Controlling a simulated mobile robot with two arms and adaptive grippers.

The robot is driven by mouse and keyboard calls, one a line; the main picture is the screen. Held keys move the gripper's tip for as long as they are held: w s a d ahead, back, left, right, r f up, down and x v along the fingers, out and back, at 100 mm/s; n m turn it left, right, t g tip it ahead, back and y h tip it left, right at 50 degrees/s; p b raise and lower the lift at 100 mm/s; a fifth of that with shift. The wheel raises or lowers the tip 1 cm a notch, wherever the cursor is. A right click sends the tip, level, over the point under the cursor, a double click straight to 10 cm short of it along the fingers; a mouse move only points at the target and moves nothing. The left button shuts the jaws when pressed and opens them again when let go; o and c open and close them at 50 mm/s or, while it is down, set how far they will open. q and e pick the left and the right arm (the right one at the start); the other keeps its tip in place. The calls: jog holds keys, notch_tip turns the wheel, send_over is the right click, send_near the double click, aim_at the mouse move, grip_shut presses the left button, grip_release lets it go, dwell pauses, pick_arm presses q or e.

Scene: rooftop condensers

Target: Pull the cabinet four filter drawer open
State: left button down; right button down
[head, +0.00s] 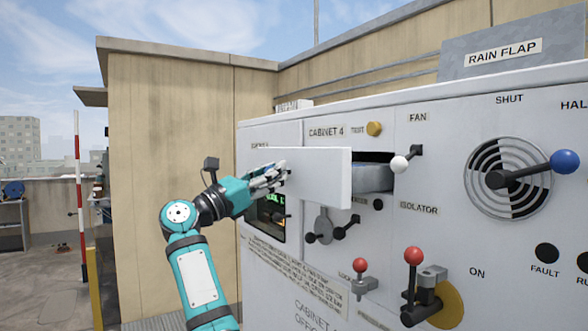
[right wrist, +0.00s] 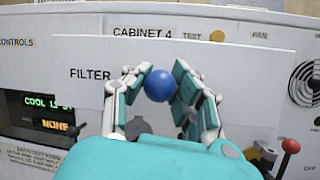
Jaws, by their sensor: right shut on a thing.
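The white filter drawer front (head: 325,176) stands out from the face of cabinet four in the head view. Behind it a dark slot shows, with the grey-blue drawer body (head: 372,178) partly out of it. In the right wrist view the drawer front (right wrist: 82,90) carries the word FILTER and a blue ball knob (right wrist: 159,85). My right gripper (head: 270,177) is at the drawer front, its fingers shut on the blue knob; they show on both sides of it in the right wrist view (right wrist: 158,88). The knob is hidden in the head view. My left gripper is not in view.
A lit display (head: 271,213) sits below the gripper. Open rooftop floor lies at the left.

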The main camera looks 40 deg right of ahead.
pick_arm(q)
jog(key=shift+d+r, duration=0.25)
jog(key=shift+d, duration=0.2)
pick_arm(e)
jog(key=a, duration=0.5)
jog(key=shift+w+f, duration=0.1)
jog(key=shift+w, duration=0.25)
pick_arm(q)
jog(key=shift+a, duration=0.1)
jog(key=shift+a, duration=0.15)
pick_arm(e)
jog(key=c, duration=1)
grip_release()
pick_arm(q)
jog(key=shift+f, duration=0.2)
pick_arm(e)
jog(key=v, duration=1.2)
jog(key=shift+a, duration=0.1)
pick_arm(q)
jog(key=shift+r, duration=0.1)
